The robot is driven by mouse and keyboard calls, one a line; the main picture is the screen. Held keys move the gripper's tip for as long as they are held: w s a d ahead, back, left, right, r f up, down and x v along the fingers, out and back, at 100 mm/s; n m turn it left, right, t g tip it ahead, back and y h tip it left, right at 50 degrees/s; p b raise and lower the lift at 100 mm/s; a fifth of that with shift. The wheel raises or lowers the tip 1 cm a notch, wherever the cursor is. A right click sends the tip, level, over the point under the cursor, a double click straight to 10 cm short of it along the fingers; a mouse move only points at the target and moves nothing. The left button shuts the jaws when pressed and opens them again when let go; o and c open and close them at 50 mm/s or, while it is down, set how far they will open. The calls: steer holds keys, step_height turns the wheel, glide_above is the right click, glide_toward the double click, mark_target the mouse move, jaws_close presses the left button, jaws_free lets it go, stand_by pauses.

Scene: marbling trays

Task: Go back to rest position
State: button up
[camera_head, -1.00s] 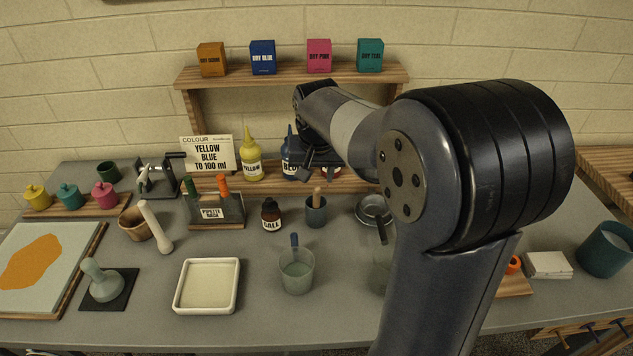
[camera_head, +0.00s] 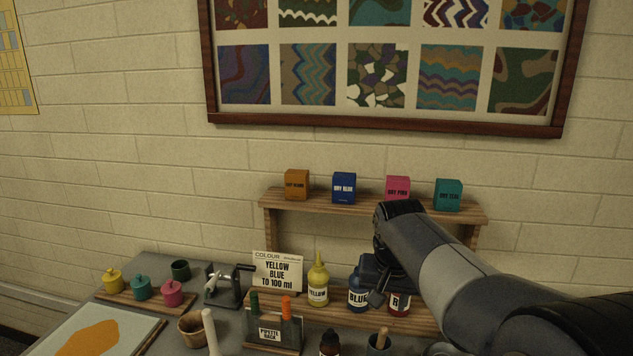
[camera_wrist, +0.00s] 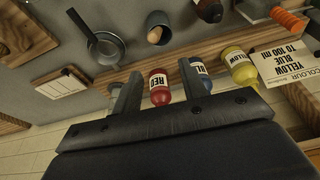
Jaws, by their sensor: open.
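My gripper (camera_head: 378,284) is in front of the lower shelf, close to the blue bottle (camera_head: 357,293) and the red bottle (camera_head: 399,303), partly covering both. In the wrist view my gripper (camera_wrist: 157,84) is open, its two fingers apart. The red bottle (camera_wrist: 159,88) shows in the gap between them. The blue bottle (camera_wrist: 195,76) shows by the finger on the right. I cannot tell whether either finger touches a bottle. Nothing is gripped. My arm reaches in from the lower right of the head view.
The yellow bottle (camera_head: 318,288) and a colour card (camera_head: 277,272) stand left of my gripper. Small boxes, including a teal one (camera_head: 448,195), line the upper shelf (camera_head: 360,207). The pipette rack (camera_head: 272,333) is in front. A framed sample board (camera_head: 385,122) hangs above.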

steer(key=x, duration=0.8)
steer(key=shift+f, duration=0.25)
steer(key=shift+w+d+p, duration=0.1)
steer(key=shift+w+p, duration=0.1)
steer(key=shift+p, duration=0.45)
steer(key=shift+r+p, duration=0.85)
steer(key=shift+r, duration=0.45)
